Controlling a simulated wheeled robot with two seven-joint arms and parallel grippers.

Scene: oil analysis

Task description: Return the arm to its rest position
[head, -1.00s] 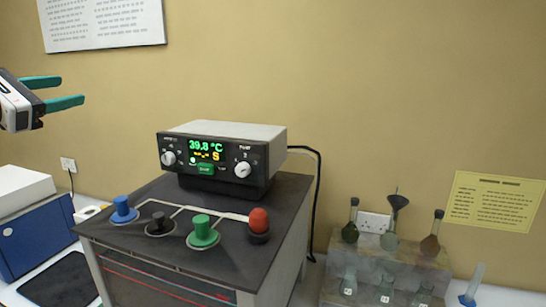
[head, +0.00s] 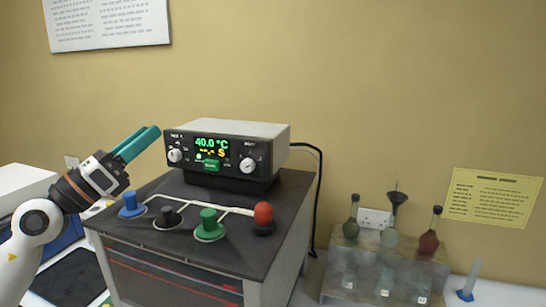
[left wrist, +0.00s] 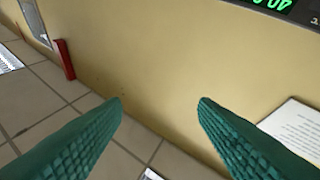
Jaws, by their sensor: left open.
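My left gripper (head: 137,143) shows in the head view, with its arm coming in from the left. Its teal fingers point up and right, left of the heater's control unit (head: 225,155) and above the blue knob (head: 131,204). In the left wrist view the two fingers (left wrist: 160,103) are apart with nothing between them. The control unit reads 40.0 °C and stands on a dark-topped cabinet (head: 165,265). My right gripper is not in view.
Black (head: 168,217), green (head: 209,225) and red (head: 263,215) knobs sit on the cabinet top. Several flasks stand on a rack (head: 385,256) at the right. A blue and white device (head: 25,185) is at the left.

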